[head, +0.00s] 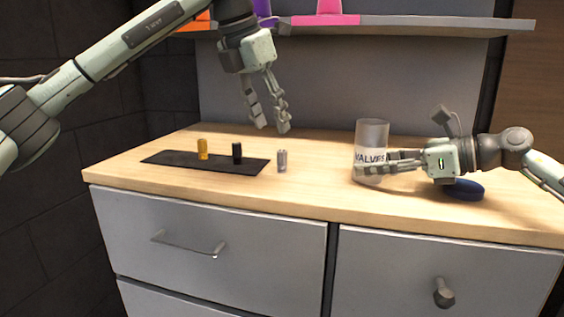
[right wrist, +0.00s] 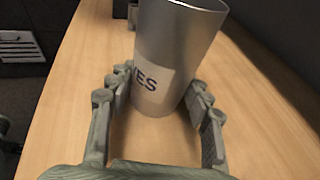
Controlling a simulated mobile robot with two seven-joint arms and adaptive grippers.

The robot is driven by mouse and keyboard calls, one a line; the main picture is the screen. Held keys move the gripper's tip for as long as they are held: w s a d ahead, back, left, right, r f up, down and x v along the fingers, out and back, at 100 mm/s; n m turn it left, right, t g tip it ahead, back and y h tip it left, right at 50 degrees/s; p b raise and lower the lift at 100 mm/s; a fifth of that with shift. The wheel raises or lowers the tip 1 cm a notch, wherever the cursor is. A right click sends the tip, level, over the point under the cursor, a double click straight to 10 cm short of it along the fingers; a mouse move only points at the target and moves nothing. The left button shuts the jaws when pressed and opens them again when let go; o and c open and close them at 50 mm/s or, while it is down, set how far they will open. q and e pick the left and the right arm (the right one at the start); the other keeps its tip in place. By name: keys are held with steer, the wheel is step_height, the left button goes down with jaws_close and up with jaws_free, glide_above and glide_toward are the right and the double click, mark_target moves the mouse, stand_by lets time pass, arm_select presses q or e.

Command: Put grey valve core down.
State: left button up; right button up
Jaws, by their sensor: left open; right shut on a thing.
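The small grey valve core (head: 282,161) stands upright on the wooden counter, just right of the black mat (head: 213,167). My left gripper (head: 271,126) is above and slightly left of it, open, with fingers pointing down and nothing between them. The jar also shows in the right wrist view (right wrist: 178,45), between the two fingers. It appears upright on the counter.
A yellow valve core (head: 203,149) and a black valve core (head: 237,153) stand on the mat. A dark blue round lid (head: 464,190) lies under my right wrist. A shelf (head: 420,24) runs above the counter. Counter between grey core and jar is clear.

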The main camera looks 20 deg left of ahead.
mark_target(280, 151)
arm_select(q)
steer(key=x, duration=0.4)
steer(key=shift+w+f, duration=0.15)
steer(key=shift+f, duration=0.2)
steer(key=shift+w+x, duration=0.2)
steer(key=shift+x, duration=1.15)
steer(key=shift+w+x, duration=0.15)
steer(key=shift+x, duration=1.15)
steer(key=shift+a+r, duration=0.1)
steer(key=shift+a, duration=0.05)
jaws_close()
